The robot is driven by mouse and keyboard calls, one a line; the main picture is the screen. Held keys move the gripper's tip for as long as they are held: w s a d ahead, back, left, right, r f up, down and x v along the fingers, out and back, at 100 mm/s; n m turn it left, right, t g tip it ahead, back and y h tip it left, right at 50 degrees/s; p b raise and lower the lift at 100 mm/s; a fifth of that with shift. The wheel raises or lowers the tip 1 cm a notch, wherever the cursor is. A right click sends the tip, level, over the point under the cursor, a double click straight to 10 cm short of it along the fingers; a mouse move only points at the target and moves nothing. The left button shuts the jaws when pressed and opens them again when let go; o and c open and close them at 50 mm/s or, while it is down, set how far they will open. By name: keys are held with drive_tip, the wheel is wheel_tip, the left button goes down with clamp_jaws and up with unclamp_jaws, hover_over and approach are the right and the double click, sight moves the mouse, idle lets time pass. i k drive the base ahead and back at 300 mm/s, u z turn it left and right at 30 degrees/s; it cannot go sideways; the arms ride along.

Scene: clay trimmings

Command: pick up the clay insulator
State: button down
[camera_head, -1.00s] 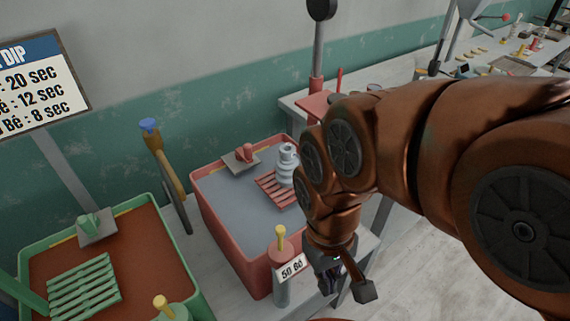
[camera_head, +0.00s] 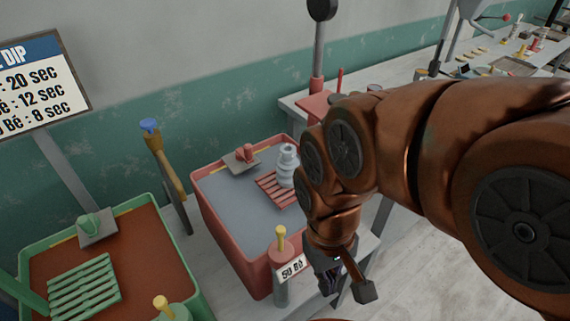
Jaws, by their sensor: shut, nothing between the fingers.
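The clay insulator (camera_head: 287,166) is a pale grey, ribbed piece. It stands upright at the right side of the red tub (camera_head: 236,254), beside or on a red slatted rack (camera_head: 269,189); its exact footing is partly hidden. My arm passes close to its right in the picture. My gripper (camera_head: 328,286) points down at the tub's front right corner, nearer to me than the insulator and apart from it. It is shut and empty; its fingertips are small and dark in this view.
A green tub (camera_head: 196,291) with brown liquid and a green rack (camera_head: 84,287) is at left. A bench (camera_head: 305,103) with tools runs behind.

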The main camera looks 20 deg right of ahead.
sight(287, 162)
drive_tip(key=u, duration=2.75)
drive_tip(key=k, duration=1.55)
